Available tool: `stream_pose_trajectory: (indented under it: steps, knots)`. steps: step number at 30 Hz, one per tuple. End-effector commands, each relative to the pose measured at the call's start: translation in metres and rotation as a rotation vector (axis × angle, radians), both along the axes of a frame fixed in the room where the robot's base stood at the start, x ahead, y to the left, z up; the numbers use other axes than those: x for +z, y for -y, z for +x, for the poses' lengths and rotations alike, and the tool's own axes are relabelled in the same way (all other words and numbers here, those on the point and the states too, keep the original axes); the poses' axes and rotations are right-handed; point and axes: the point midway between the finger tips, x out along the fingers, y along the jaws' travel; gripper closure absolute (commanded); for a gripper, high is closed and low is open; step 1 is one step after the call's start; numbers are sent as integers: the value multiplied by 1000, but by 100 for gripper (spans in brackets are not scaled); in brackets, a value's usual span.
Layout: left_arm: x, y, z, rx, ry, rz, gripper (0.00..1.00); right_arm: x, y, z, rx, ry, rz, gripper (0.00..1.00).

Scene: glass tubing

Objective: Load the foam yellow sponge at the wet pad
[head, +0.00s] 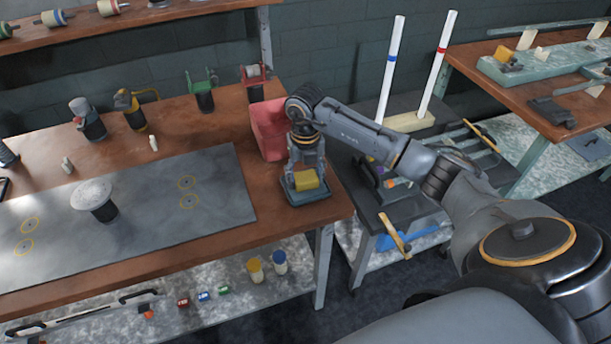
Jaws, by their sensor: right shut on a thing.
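The yellow sponge (307,180) is a small foam block over the wet pad, near the right front corner of the brown workbench. The wet pad (306,199) is a dark teal square tray. My right gripper (305,176) points down and is shut on the sponge. The sponge is at the pad; whether it touches the pad's surface cannot be told from this angle. My left gripper is not in the view.
A red bin (268,128) stands just behind my right gripper. A grey mat (150,215) with yellow rings covers the bench to the left, and a round white-topped stand (92,195) is on it. Two white tubes (391,75) stand upright in a block on the right.

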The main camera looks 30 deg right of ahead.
Motion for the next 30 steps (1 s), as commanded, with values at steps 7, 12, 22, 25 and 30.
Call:
stream_pose_trajectory:
  steps: [7, 12, 22, 25, 30]
  knots:
    - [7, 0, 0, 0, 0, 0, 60, 8, 0, -1, 1, -3, 0, 68]
    - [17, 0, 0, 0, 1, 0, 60, 22, 0, -1, 0, -3, -1, 68]
    - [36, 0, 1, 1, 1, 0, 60, 49, 0, 0, 0, -1, 0, 68]
    - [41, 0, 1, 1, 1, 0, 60, 57, 0, 0, 0, -1, 0, 68]
    - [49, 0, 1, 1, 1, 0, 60, 69, 0, 0, 1, 0, -1, 68]
